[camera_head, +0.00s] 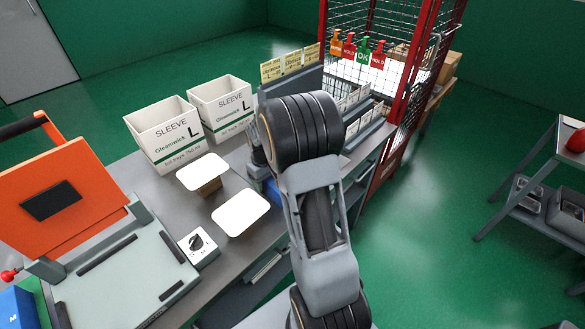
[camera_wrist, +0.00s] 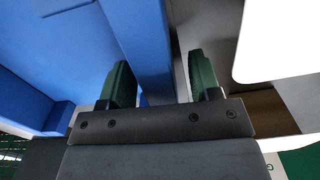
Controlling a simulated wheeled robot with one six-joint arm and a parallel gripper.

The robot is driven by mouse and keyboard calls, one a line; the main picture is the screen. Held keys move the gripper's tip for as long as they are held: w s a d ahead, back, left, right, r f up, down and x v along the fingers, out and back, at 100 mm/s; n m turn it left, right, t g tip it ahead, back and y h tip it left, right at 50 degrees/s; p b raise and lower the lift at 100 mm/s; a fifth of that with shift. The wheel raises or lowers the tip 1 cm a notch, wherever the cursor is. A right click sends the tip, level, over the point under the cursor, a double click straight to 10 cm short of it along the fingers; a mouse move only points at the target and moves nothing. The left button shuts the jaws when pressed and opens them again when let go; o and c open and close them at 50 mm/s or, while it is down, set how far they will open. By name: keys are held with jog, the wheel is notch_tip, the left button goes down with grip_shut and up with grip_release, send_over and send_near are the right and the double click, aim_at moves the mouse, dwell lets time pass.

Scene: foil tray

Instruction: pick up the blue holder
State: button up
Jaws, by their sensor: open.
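The blue holder (camera_wrist: 148,38) fills the left and middle of the wrist view, very close to the camera. In the head view only a small blue part of it (camera_head: 272,189) shows on the bench, beside my arm, which hides the rest. My gripper (camera_wrist: 159,62) is open, with its two green-tipped fingers apart. A blue wall of the holder runs between the fingers in the wrist view. The left finger overlaps the holder's inside and the right finger is beyond the wall. I cannot tell whether either finger touches it.
Two white sleeve boxes (camera_head: 164,137) (camera_head: 221,107) stand at the back of the grey bench. Two white-topped stacks (camera_head: 203,172) (camera_head: 241,212) lie left of the holder. An orange-lidded machine (camera_head: 62,190) is at the left. A red mesh cage (camera_head: 393,75) stands behind.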

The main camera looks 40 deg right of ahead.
jog(key=shift+f, duration=0.5)
jog(key=shift+c, duration=0.2)
grip_shut()
